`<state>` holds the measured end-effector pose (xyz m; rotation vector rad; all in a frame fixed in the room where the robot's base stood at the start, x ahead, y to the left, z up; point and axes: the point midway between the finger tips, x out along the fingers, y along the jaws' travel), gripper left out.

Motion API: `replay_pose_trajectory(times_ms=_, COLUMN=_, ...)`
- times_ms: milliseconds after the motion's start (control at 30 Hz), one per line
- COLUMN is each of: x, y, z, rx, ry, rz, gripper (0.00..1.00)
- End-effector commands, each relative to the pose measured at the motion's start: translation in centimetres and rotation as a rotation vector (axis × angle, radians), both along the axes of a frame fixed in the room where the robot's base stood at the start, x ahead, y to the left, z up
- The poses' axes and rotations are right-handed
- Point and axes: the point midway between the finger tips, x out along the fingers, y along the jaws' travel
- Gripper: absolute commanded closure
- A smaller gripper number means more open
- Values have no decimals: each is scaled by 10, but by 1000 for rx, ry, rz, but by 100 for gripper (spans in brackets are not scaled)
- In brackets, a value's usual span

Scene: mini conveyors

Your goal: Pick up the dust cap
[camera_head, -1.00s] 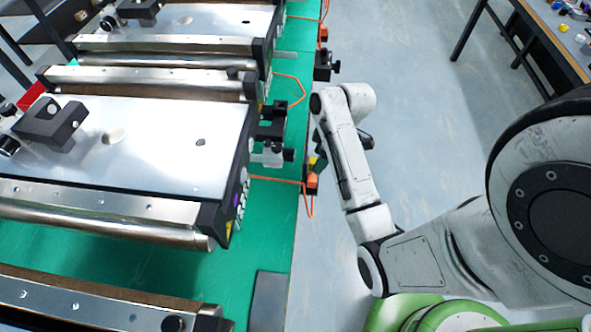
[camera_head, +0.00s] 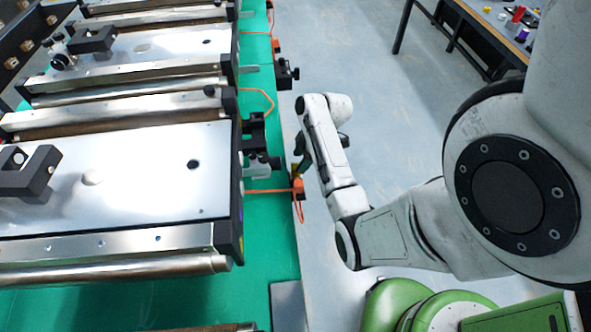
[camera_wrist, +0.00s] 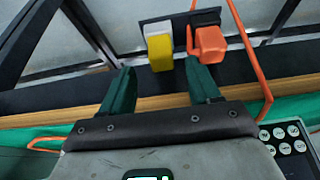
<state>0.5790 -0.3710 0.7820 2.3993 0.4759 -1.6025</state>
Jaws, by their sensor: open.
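A yellow block-shaped piece with a white edge (camera_wrist: 160,50), possibly the dust cap, sits on a dark socket plate in the wrist view. An orange plug (camera_wrist: 211,44) with an orange cable is on the same plate, just right of it. My gripper (camera_wrist: 160,84) is open and empty, its two green fingers pointing at the plate. The yellow piece lies ahead of the gap between the fingertips, and the orange plug is ahead of the right finger. In the head view the orange plug (camera_head: 298,186) shows at the bench edge below my gripper (camera_head: 301,166).
Mini conveyors (camera_head: 125,185) stand on a green bench top (camera_head: 262,225) at left. Orange cables (camera_head: 262,98) run along the bench edge. A table (camera_head: 480,18) with small items stands at the far right. The floor (camera_head: 365,95) between is clear.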

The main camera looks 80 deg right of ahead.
Motion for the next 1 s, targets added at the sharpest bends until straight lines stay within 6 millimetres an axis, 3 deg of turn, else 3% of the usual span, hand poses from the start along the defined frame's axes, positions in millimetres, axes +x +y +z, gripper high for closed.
replay_pose_trajectory(times_ms=300, x=15, y=9, z=-36, rx=1, ry=2, rz=1, gripper=38)
replay_pose_trajectory(times_ms=567, x=16, y=9, z=-38, rx=0, ry=0, rz=1, gripper=38)
replay_pose_trajectory(times_ms=1000, x=16, y=9, z=-38, rx=1, ry=0, rz=0, gripper=79)
